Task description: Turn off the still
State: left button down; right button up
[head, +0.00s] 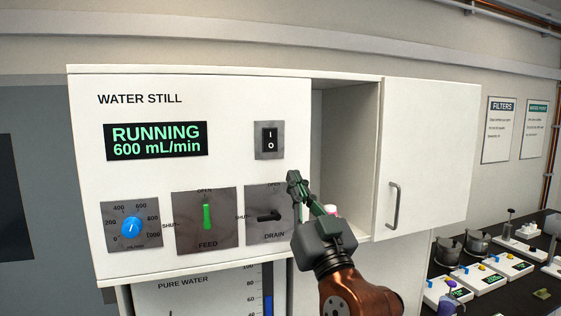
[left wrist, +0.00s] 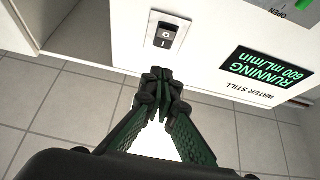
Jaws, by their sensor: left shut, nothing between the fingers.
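The white water still (head: 230,95) fills the middle of the head view. Its display (head: 156,140) reads RUNNING, 600 mL/min. A black rocker switch (head: 270,140), marked I and O, sits on a grey plate at its upper right; it also shows in the left wrist view (left wrist: 164,36). Below are a blue flow knob (head: 131,228), a green FEED lever (head: 207,217) pointing up, and a black DRAIN lever (head: 269,215) lying sideways. My left gripper (head: 293,178) is shut and empty, below and right of the switch, apart from it in the wrist view. My right gripper is not seen.
An open compartment (head: 345,140) and a white cabinet door (head: 430,150) with a grey handle lie right of the still. A dark bench (head: 465,295) with several small devices stands at the lower right. A PURE WATER gauge (head: 267,290) is below the panel.

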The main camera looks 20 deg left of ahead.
aim_at(271, 143)
pick_arm(q)
jog(key=p+x, duration=0.1)
jog(key=x, duration=0.3)
jog(key=f+p+x, duration=0.1)
jog(key=p+x, duration=0.1)
jog(key=x, duration=0.2)
jog(key=w+a+f+p+x, duration=0.1)
jog(key=p+x, duration=0.1)
jog(key=x, duration=0.2)
jog(key=shift+w+a, duration=0.1)
jog(key=shift+w, duration=0.05)
jog(key=shift+w+a+f+p, duration=0.1)
jog(key=shift+w+p, duration=0.1)
jog(key=shift+p, duration=0.1)
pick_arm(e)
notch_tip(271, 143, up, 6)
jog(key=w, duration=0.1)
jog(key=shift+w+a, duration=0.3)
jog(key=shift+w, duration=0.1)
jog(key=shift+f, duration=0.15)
